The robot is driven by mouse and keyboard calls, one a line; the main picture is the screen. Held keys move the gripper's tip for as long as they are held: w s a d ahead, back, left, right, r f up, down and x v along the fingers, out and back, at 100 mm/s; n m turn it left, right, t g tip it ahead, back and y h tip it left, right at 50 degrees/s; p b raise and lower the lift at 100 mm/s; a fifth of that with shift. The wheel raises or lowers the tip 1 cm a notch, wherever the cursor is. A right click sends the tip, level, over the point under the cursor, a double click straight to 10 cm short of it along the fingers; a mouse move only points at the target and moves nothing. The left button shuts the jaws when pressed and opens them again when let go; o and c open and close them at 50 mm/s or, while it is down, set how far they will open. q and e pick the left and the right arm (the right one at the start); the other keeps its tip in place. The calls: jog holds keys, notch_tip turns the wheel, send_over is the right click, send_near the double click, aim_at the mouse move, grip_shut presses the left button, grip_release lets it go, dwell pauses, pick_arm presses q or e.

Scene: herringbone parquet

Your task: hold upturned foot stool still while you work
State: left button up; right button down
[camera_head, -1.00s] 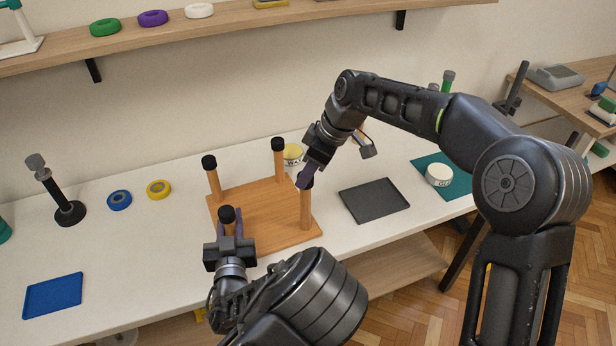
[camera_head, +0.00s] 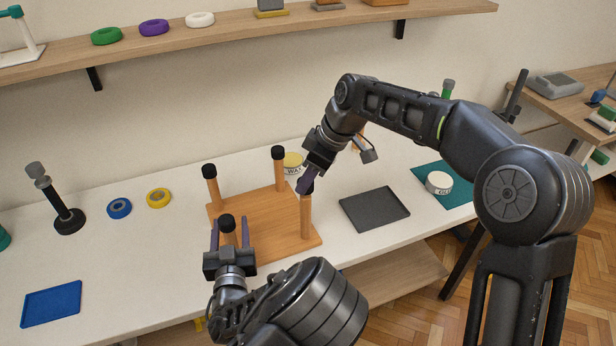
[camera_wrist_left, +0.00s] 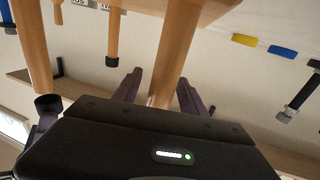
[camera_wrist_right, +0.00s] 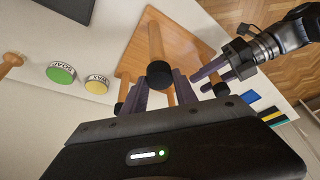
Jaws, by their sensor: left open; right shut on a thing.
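The upturned foot stool (camera_head: 265,218) lies seat-down on the white bench, its orange wooden legs pointing up with black caps. My right gripper (camera_head: 306,187) is shut on the top of the right front leg (camera_head: 306,218); the fingers hide part of its cap. That capped leg also shows in the right wrist view (camera_wrist_right: 159,74). My left gripper (camera_head: 230,232) is open at the left front leg (camera_head: 227,222). In the left wrist view a bare leg (camera_wrist_left: 177,45) stands between its spread fingers (camera_wrist_left: 160,88), with gaps visible.
A yellow-topped tin (camera_head: 293,162) stands behind. Blue (camera_head: 119,208) and yellow (camera_head: 159,198) tape rolls, a black stand (camera_head: 68,220) and a blue tray (camera_head: 52,303) are left.

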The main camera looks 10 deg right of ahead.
aim_at(230, 243)
pick_arm(q)
jog(key=shift+s, duration=0.1)
jog(key=s, duration=0.7)
jog(key=shift+s+d, duration=0.1)
jog(key=shift+s, duration=0.05)
dwell(0.3)
